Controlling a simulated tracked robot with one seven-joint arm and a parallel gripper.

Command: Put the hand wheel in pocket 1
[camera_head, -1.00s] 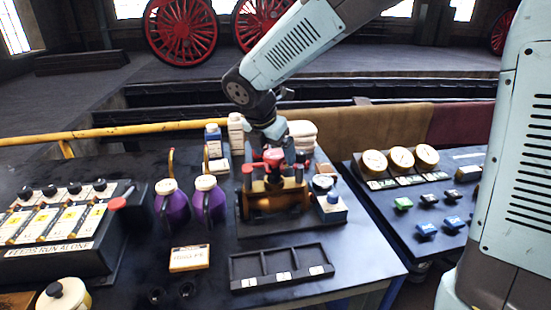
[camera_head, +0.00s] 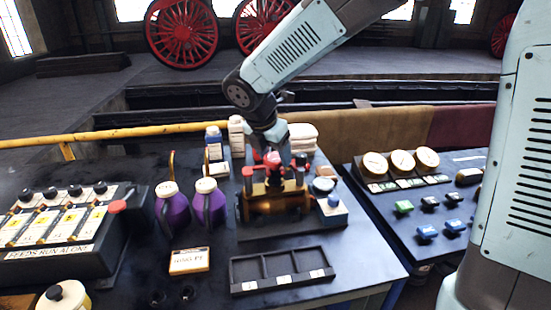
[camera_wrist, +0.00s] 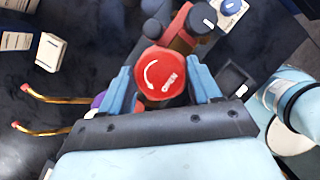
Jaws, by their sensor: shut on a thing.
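The hand wheel (camera_wrist: 160,75) is a round red cap marked OPEN with a curved white arrow. In the wrist view it sits between the two blue fingers of my gripper (camera_wrist: 164,88), which is shut on it. In the head view my gripper (camera_head: 273,150) points down over the brass valve block (camera_head: 275,202), with the red hand wheel (camera_head: 272,159) at its tips. I cannot tell whether the wheel still touches its spindle. The dark three-pocket tray (camera_head: 280,286) lies in front of the block. Pocket 1 (camera_head: 245,270) is its left compartment and is empty.
Two purple jugs (camera_head: 172,210) stand left of the block, with a small labelled box (camera_head: 189,261) in front. A blue-and-white container (camera_head: 332,212) is close on the right. White and blue bottles (camera_head: 236,135) stand behind. The table between block and tray is clear.

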